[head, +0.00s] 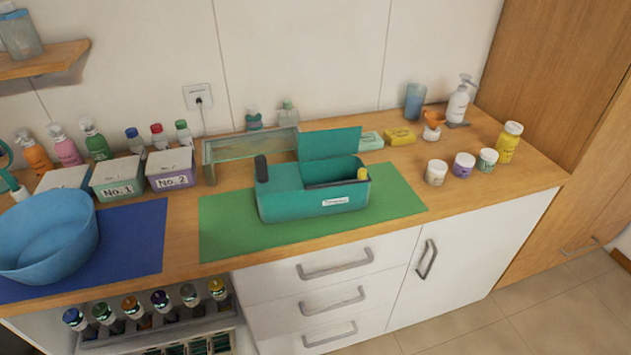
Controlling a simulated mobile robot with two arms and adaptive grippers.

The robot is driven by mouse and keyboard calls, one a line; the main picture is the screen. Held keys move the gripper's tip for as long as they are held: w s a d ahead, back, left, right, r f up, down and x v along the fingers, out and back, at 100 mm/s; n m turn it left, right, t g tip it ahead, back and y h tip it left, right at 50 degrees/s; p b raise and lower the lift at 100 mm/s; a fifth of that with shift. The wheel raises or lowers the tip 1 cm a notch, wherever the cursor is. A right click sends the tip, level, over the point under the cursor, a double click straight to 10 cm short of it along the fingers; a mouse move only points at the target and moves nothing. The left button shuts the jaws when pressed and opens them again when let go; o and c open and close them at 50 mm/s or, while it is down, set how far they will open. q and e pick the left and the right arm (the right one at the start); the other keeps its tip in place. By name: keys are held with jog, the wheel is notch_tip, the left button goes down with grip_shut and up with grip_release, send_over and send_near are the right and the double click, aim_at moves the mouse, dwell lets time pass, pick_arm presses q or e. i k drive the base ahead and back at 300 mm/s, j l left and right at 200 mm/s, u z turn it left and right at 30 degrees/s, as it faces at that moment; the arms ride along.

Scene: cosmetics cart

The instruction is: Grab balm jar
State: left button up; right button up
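Three small round jars stand in a row on the right part of the wooden counter. One has a cream body (436,174), one a purple label (463,167), and one a greenish label (486,161). All three have pale lids and stand upright. Their labels are too small to read, so I cannot tell which one is the balm jar. Neither of my grippers is in view.
A teal case (285,205) with its lid up stands on a green mat (225,235). A yellow bottle (508,143) stands right of the jars, a pump bottle (457,104) behind them. A blue basin (45,240) is at left. The counter before the jars is clear.

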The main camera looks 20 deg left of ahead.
aim_at(436, 172)
jog(key=i+l+u, duration=0.3)
jog(key=l+u, duration=0.3)
jog(key=i+l+u, duration=0.15)
jog(key=l+u, duration=0.15)
jog(key=l, duration=0.1)
